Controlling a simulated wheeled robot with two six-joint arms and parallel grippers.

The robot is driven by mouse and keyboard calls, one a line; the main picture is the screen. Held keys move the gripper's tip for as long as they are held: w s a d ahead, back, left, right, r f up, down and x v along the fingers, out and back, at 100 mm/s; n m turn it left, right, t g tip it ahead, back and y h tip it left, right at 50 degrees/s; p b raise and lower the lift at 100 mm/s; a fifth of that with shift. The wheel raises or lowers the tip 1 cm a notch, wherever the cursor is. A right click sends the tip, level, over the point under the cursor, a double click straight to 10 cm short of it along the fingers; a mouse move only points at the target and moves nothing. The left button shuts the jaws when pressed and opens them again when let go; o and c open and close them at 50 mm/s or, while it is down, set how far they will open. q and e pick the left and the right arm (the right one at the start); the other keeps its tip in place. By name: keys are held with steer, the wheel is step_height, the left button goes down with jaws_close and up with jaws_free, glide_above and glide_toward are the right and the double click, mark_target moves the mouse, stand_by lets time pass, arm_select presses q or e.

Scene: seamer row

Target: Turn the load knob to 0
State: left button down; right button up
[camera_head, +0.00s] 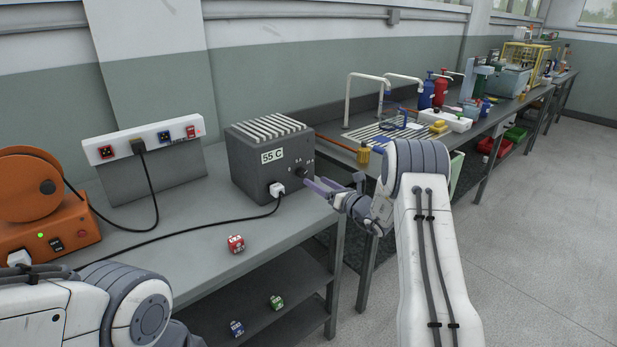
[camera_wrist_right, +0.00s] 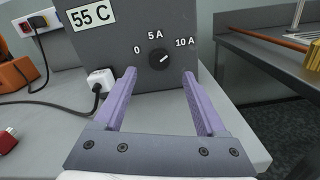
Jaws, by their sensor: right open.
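The load knob (camera_wrist_right: 159,57) is a small round black knob on the front of a dark grey box (camera_head: 262,165) labelled 55 C. Marks 0, 5 A and 10 A are printed around it. Its white pointer line appears to slant to the upper right, toward the 10 A side. The knob also shows in the head view (camera_head: 299,186). My right gripper (camera_wrist_right: 158,75) is open, with its two purple fingers pointing at the box, one on either side of the knob and apparently short of it. In the head view it (camera_head: 318,185) partly overlaps the box's front. My left gripper is out of view; only my left arm shows.
A white plug (camera_head: 277,189) with a black cable sits in the box's front, left of the knob. A socket strip (camera_head: 150,140) and an orange reel machine (camera_head: 40,205) stand to the left. A red cube (camera_head: 236,243) lies on the bench in front.

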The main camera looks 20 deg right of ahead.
mark_target(304, 174)
steer(key=x, duration=0.5)
steer(key=shift+w+a, duration=0.1)
steer(key=shift+w, duration=0.05)
jaws_close()
